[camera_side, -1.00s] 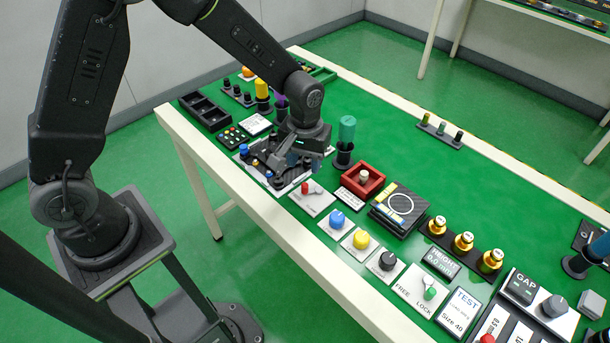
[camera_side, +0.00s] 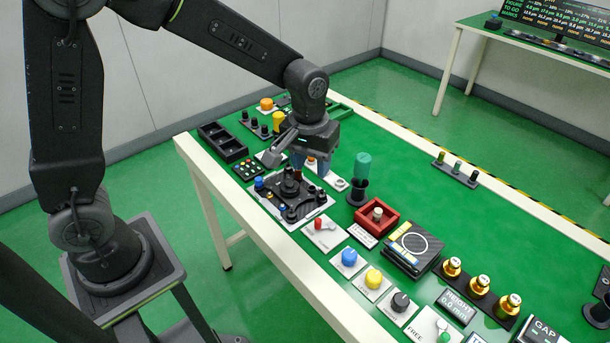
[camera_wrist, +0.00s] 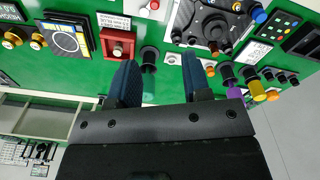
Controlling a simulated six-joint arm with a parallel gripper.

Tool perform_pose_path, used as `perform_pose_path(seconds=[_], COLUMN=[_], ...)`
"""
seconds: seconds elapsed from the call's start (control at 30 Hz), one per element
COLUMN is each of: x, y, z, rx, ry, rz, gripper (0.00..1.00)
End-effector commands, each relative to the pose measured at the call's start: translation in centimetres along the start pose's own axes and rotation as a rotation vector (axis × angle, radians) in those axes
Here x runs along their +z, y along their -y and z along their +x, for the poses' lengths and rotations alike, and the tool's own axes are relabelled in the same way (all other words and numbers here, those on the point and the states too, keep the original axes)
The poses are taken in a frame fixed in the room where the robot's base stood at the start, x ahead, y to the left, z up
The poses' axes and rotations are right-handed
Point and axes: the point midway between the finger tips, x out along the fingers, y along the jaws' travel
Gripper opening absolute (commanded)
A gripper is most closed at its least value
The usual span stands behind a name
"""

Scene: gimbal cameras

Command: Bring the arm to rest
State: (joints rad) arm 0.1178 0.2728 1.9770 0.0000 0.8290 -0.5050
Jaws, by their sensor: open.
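My gripper (camera_side: 308,164) hangs above the green table (camera_side: 400,150), just behind the white-and-black plate (camera_side: 262,186) that carries a dark gimbal assembly (camera_side: 290,187). In the wrist view my gripper (camera_wrist: 159,72) shows two blue-grey fingers spread apart, with nothing between them. The gimbal assembly (camera_wrist: 215,20) shows there at the top, beyond the fingers. In the side view my gripper hides part of the table behind it.
A green cylinder (camera_side: 362,167) in a dark holder stands right of my gripper, near a red tray (camera_side: 386,226). A black compartment tray (camera_side: 222,143) and a yellow cylinder (camera_side: 278,121) are to its left. Knobs line the front edge. The table's far right strip is mostly clear.

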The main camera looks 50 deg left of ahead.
Motion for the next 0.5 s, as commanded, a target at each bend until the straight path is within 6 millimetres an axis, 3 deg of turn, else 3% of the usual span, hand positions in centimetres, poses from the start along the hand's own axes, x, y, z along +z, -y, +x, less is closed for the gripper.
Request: perform_pose_path(seconds=[0.03,0.2,0.5], x=[0.6,3.5,9.9], y=[0.7,3.4,8.0], z=[-2.0,-7.2,-12.4], rx=[0.016,0.053,0.082], ry=[-0.033,-0.129,-0.308], rz=[0.02,0.114,0.277], gripper=[0.44,0.44,0.44])
